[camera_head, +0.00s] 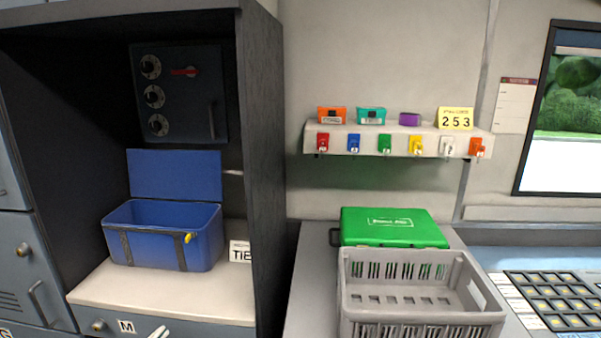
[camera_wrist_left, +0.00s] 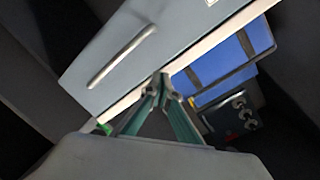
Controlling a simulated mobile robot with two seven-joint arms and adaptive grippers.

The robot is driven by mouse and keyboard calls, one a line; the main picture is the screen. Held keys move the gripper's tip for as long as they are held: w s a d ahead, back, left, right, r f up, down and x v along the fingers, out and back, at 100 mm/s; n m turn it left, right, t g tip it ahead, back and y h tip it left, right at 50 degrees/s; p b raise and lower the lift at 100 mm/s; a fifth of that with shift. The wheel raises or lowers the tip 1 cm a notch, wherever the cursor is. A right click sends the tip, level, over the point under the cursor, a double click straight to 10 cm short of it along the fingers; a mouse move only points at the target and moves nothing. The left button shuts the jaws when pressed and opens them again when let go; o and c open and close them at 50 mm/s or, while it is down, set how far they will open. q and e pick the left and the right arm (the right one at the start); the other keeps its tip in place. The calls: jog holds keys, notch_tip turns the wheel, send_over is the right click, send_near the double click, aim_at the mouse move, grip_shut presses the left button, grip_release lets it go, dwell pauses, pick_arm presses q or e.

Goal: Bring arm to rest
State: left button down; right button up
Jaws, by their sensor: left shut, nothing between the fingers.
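The rest of my left arm is hidden. My right gripper is in neither view.
An open blue box (camera_head: 150,252) stands on the cabinet shelf (camera_head: 110,285), below a dark safe (camera_head: 180,92) with dials. A green case (camera_head: 390,227) and an empty grey crate (camera_head: 425,315) stand right of the cabinet wall. A key rack (camera_head: 400,140) hangs above.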

pick_arm(q)
jog(key=s+d+f+n+g, duration=0.2)
jog(key=s+d+f, duration=0.4)
jog(key=s+f, duration=0.3)
jog(key=s+d+f+n+g+h, duration=0.1)
jog(key=s+d+f+n+g, duration=0.2)
jog(key=s+f, duration=0.7)
jog(key=s+d+n, duration=0.2)
jog(key=s+d, duration=0.1)
jog(key=d, duration=0.1)
jog(key=shift+f+g, duration=0.2)
jog(key=shift+g, duration=0.1)
jog(key=shift+w+d, duration=0.1)
